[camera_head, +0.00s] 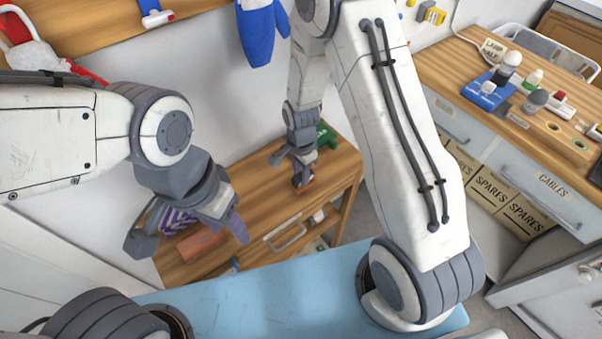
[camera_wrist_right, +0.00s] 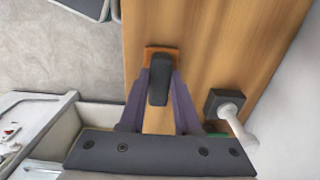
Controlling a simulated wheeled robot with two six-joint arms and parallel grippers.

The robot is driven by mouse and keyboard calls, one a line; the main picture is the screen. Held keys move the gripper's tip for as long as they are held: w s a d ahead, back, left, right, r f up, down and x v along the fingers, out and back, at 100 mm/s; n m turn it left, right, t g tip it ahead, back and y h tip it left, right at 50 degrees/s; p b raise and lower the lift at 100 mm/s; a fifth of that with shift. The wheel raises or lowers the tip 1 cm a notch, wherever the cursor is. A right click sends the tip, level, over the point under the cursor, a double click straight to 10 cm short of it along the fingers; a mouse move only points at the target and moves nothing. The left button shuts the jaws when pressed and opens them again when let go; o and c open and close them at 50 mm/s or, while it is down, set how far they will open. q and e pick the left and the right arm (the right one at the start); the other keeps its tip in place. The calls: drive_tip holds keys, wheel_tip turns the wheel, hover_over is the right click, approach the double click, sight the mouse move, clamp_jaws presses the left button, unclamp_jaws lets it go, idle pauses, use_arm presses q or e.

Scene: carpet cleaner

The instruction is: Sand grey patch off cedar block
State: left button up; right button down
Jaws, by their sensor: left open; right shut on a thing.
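A reddish-brown block (camera_head: 200,245), which looks like the cedar block, lies on the wooden bench under my left gripper. No grey patch can be made out on it. My left gripper (camera_head: 190,236) is open, its fingers spread above and around the block, apparently not closed on it. My right gripper (camera_head: 302,174) is over the bench's far right part, shut on a dark-handled tool. In the right wrist view, the black handle (camera_wrist_right: 159,82) is between the fingertips (camera_wrist_right: 160,92), with an orange-brown base (camera_wrist_right: 150,52) at the bench surface. The tool's underside is hidden.
A green object (camera_head: 326,136) stands at the bench's back right. In the wrist view, a black square piece with a white rod (camera_wrist_right: 228,106) is near the right finger. Bare wood (camera_head: 252,190) separates the grippers.

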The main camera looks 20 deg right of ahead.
drive_tip(key=shift+f, duration=0.25)
drive_tip(key=c, duration=0.5)
unclamp_jaws()
drive_tip(key=shift+c, duration=0.2)
wheel_tip(320, 180, up, 11)
drive_tip(key=b, duration=0.1)
drive_tip(key=shift+f, duration=0.2)
drive_tip(key=s+a+r+n, duration=0.2)
drive_tip(key=s+r+n, duration=0.2)
drive_tip(key=s+n, duration=0.3)
drive_tip(key=s+a+r+n, duration=0.3)
drive_tip(key=s+r+n, duration=0.1)
drive_tip(key=s+n, duration=0.3)
drive_tip(key=s+a+r+n+y, duration=0.1)
drive_tip(key=s+a+r+n, duration=0.2)
drive_tip(key=s+n, duration=0.4)
drive_tip(key=shift+s+r, duration=0.4)
drive_tip(key=shift+r, duration=0.1)
